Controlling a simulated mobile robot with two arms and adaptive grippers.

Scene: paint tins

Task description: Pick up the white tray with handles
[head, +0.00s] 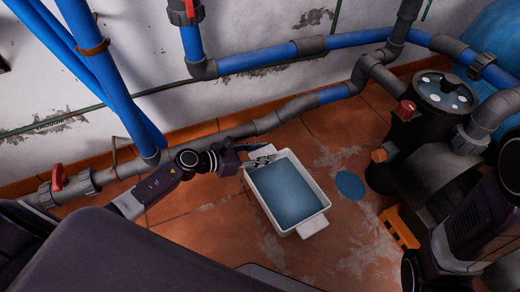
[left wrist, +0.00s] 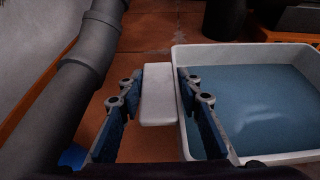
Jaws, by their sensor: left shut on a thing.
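The white tray (head: 301,219) stands on the tiled floor near the middle of the head view. It is rectangular and has a blue, water-like surface inside. One handle (head: 313,228) sticks out at its near side, and the other is at the far left by my gripper. My left gripper (head: 262,160) is shut on that far handle. In the left wrist view, the white handle (left wrist: 158,98) lies between the two blue-lined fingers, with the tray rim (left wrist: 245,46) to the right. My right arm (head: 470,225) shows at the right edge of the head view; its fingers are not visible.
A grey pipe (head: 285,113) with blue sections runs along the wall behind the tray. A dark pump (head: 425,130) with a clear lid stands to the right. A blue round patch (head: 350,185) and an orange slotted piece (head: 398,228) lie between. Floor in front is bare.

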